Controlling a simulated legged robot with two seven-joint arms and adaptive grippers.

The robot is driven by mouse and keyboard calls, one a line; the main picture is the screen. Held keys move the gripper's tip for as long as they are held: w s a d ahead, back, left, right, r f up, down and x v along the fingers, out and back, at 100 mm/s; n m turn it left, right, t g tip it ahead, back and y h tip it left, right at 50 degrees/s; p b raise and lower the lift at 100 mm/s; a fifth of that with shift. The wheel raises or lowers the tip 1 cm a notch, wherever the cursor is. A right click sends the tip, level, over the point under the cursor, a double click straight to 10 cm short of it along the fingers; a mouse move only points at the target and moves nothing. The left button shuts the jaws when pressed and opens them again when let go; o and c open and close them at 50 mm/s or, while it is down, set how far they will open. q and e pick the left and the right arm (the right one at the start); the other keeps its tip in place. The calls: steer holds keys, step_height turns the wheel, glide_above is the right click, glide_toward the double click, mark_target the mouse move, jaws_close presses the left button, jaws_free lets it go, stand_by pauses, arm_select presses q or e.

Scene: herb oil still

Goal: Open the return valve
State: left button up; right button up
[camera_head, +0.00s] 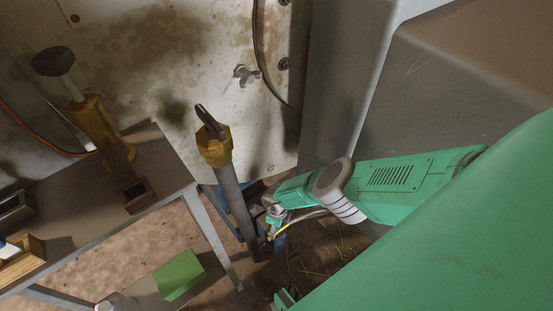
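A grey upright pipe (233,200) carries a yellow hexagonal fitting (215,147) with a dark lever (209,121) on top. This looks like the return valve, though no label shows. The lever stands tilted up from the fitting, and nothing touches it. My green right arm comes in from the right and points left, low beside the pipe. Its small grey end (276,213) is right of the pipe and below the fitting, apart from the lever. I cannot make out the fingers there. My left gripper is out of view.
A metal table (88,205) at left bears a yellow tool with a dark round top (90,115) and a small dark open box (138,195). A green block (180,275) lies on its lower shelf. A stained pale panel (190,60) with a wing knob (245,75) stands behind.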

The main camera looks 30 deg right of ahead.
steer(key=o, duration=1.2)
steer(key=shift+c, duration=0.2)
